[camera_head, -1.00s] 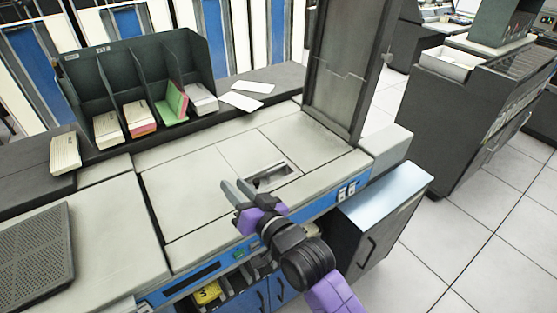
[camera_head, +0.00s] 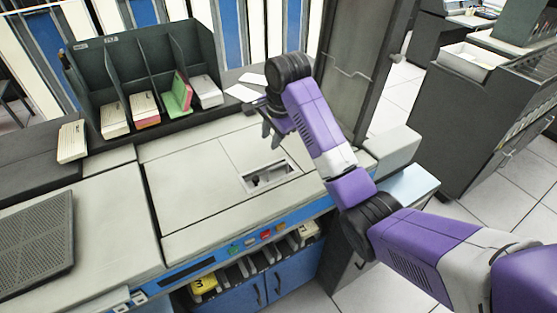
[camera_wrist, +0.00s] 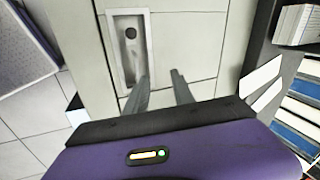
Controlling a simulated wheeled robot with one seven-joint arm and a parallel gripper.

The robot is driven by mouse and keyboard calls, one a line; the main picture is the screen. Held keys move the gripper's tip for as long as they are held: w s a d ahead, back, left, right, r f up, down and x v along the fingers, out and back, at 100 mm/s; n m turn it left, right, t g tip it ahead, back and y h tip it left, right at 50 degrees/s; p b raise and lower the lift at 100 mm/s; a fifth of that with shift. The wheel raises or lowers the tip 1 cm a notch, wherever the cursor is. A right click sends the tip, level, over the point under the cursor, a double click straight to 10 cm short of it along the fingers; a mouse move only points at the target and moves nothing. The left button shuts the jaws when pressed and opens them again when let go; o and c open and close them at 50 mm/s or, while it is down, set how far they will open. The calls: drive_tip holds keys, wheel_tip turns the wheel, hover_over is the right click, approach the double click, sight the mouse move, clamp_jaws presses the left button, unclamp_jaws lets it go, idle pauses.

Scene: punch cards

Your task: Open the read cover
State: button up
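The card machine's light grey top (camera_head: 185,190) is made of flat panels that lie closed, with thin seams between them. A recessed slot (camera_head: 270,177) with a dark round part is set in the top; it also shows in the wrist view (camera_wrist: 129,50). I cannot tell which panel is the read cover. My gripper (camera_head: 270,137) points down over the back of the top, behind the slot. In the wrist view its two fingers (camera_wrist: 162,88) are apart with nothing between them. My arm hides part of the top's right side.
A dark upright panel (camera_head: 362,75) stands at the right back of the machine. A dark rack (camera_head: 140,75) with card stacks stands behind the top, with loose white cards (camera_head: 243,92) beside it. Coloured buttons (camera_head: 250,242) line the blue front edge.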

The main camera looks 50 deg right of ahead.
sight(274, 167)
drive_tip(key=shift+s+a+f+m+g+p, duration=0.15)
drive_tip(key=shift+s+f+m+g, duration=0.15)
drive_tip(key=shift+f, duration=1.15)
drive_tip(key=shift+s+f+m+g+p, duration=0.15)
drive_tip(key=shift+s+f+m, duration=0.2)
drive_tip(key=shift+f, duration=1.15)
drive_tip(key=shift+s+a+f+m+g+p, duration=0.15)
drive_tip(key=shift+s+f+m+g, duration=0.15)
drive_tip(key=shift+f, duration=1.15)
drive_tip(key=shift+d, duration=0.1)
clamp_jaws()
